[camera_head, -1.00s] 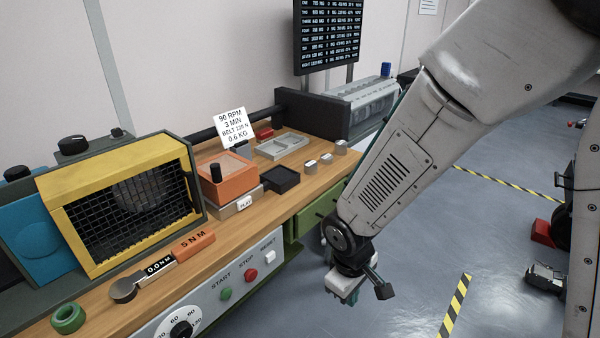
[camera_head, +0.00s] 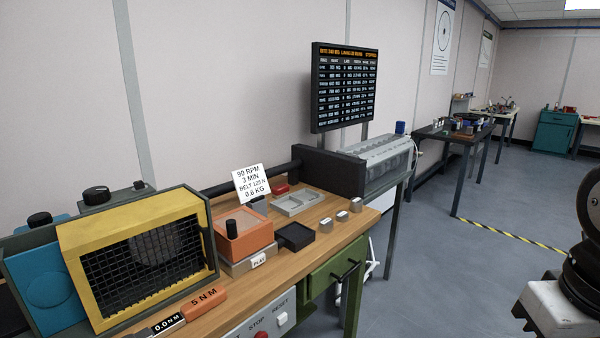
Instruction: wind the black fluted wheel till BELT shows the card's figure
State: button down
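The white card (camera_head: 251,184) stands at the back of the bench and reads 90 RPM, 3 MIN, BELT 120 N, 0.6 KG. Black knobs stand on the machine at the left: a larger one (camera_head: 96,195) behind the yellow guard and another (camera_head: 39,219) further left. I cannot tell for sure which is the fluted wheel. No readout marked BELT can be made out. My gripper (camera_head: 558,312) is only partly in view at the lower right edge, away from the bench. Its white body shows, but its fingertips are not clear.
The yellow mesh guard (camera_head: 140,250) fills the bench's left end. An orange box (camera_head: 243,236), black tray (camera_head: 295,236) and grey tray (camera_head: 297,201) lie on the bench (camera_head: 325,226). A dark display board (camera_head: 344,88) stands behind. The floor (camera_head: 440,270) to the right is clear.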

aim_at(96, 195)
jog(key=u, duration=1.5)
